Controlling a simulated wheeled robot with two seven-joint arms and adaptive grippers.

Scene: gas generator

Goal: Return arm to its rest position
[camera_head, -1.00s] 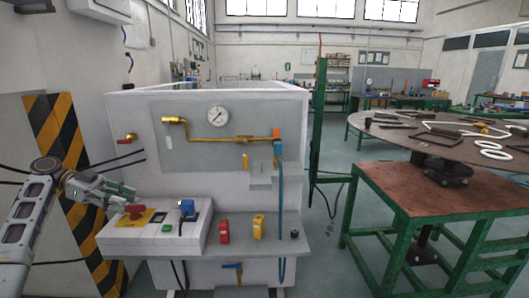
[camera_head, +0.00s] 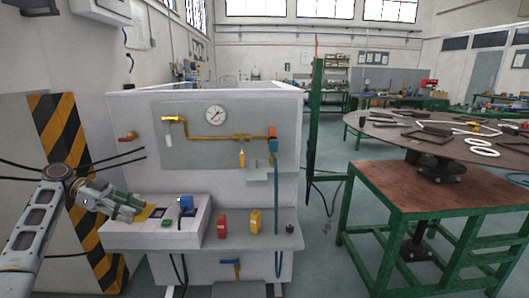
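My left arm comes in from the left edge. Its gripper (camera_head: 128,207) is over the left end of the white control box (camera_head: 160,239), in front of the yellow plate (camera_head: 158,212). It hides part of that plate, and the red button there is out of sight. I see nothing held, but the gap between the fingers is too small to judge. I cannot tell whether the gripper touches the box. My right gripper is not in view.
The white generator cabinet (camera_head: 128,108) carries a gauge (camera_head: 215,115) and brass pipe (camera_head: 205,137). Red (camera_head: 222,226) and yellow (camera_head: 255,222) blocks stand on its shelf. A striped panel (camera_head: 58,130) is behind my arm. A green-framed table (camera_head: 430,185) stands at right.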

